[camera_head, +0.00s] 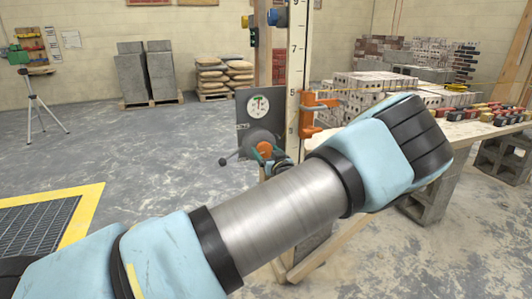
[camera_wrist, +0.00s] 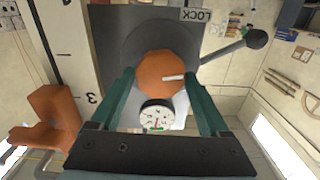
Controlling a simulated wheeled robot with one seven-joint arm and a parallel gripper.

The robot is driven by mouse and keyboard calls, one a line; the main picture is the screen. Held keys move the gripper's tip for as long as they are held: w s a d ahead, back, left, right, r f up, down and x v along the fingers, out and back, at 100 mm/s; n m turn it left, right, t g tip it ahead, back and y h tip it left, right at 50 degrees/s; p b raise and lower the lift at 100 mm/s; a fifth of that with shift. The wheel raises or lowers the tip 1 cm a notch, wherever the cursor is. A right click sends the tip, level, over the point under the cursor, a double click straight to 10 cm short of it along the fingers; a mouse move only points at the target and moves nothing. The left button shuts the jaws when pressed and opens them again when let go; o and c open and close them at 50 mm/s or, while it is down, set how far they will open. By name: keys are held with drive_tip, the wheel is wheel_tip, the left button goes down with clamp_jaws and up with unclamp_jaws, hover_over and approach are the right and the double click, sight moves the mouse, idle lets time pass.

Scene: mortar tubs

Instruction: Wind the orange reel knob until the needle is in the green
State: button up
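The orange reel knob (camera_wrist: 165,76) faces the wrist camera, with a white mark pointing right. It also shows in the head view (camera_head: 264,149), partly covered. The round white gauge (camera_head: 259,106) is on the grey plate above the knob, and appears below it in the wrist view (camera_wrist: 157,116). Its needle and green zone are too small to read surely. My gripper (camera_wrist: 160,82) has its two teal fingers at either side of the knob, tips close to its edge. Whether they press on it I cannot tell.
A crank lever with a dark ball (camera_wrist: 257,38) sticks out beside the knob. An orange clamp (camera_head: 310,112) sits on the numbered white staff (camera_head: 296,70). A bench with bricks (camera_head: 462,130) stands at right. A yellow-edged grate (camera_head: 50,225) lies at left on open floor.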

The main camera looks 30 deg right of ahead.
drive_tip(key=shift+o, duration=1.4)
drive_tip(key=s+a+b, duration=0.1)
drive_tip(key=s, duration=0.9)
drive_tip(key=shift+s+a, duration=0.15)
drive_tip(key=shift+s, duration=0.25)
